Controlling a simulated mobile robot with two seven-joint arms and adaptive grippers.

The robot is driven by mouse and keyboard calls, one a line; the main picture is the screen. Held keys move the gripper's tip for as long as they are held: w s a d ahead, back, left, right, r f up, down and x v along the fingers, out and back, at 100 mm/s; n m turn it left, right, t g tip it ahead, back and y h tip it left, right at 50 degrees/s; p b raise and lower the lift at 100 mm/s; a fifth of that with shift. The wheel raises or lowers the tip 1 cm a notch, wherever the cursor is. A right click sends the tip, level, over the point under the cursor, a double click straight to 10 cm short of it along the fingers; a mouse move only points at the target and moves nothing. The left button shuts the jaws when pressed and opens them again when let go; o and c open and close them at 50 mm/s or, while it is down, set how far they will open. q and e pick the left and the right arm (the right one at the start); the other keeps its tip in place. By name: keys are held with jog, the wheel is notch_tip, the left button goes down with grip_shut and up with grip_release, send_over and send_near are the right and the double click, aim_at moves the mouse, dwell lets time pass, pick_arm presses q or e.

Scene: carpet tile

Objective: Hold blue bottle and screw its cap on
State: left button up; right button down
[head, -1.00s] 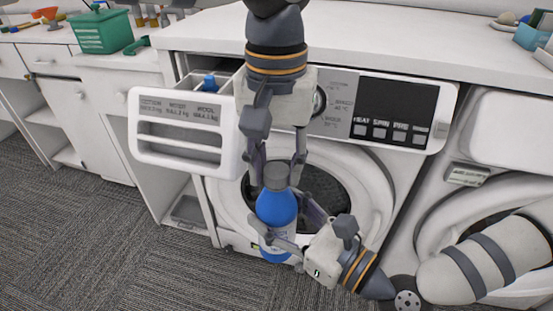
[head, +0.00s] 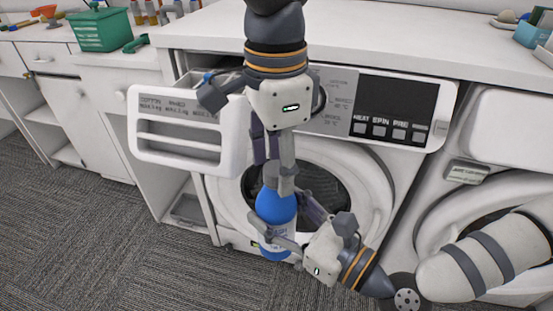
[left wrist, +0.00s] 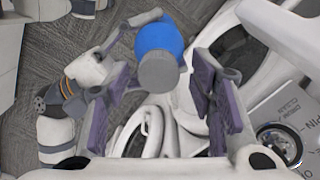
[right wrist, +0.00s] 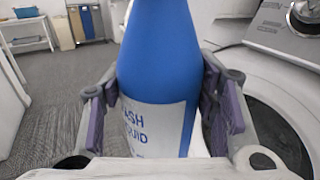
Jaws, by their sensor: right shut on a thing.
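The blue bottle (head: 274,207) stands upright in front of the washing machine, with a grey cap (head: 271,172) on its top. My right gripper (head: 284,228) is shut on the bottle's lower body; the right wrist view shows the bottle (right wrist: 160,55) and its white label between the pads. My left gripper (head: 273,165) points down from above, its fingers about the cap. In the left wrist view the cap (left wrist: 158,73) shows between the spread fingers, with gaps at its sides, so this gripper looks open. How tightly the cap sits cannot be seen.
The detergent drawer (head: 180,152) is pulled out, left of my left gripper. The washing machine door (head: 345,190) is close behind the bottle. A green box (head: 100,31) stands on the counter at back left. Carpet (head: 100,250) is clear at lower left.

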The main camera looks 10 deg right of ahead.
pick_arm(q)
notch_tip(320, 180, up, 12)
dwell(0.6)
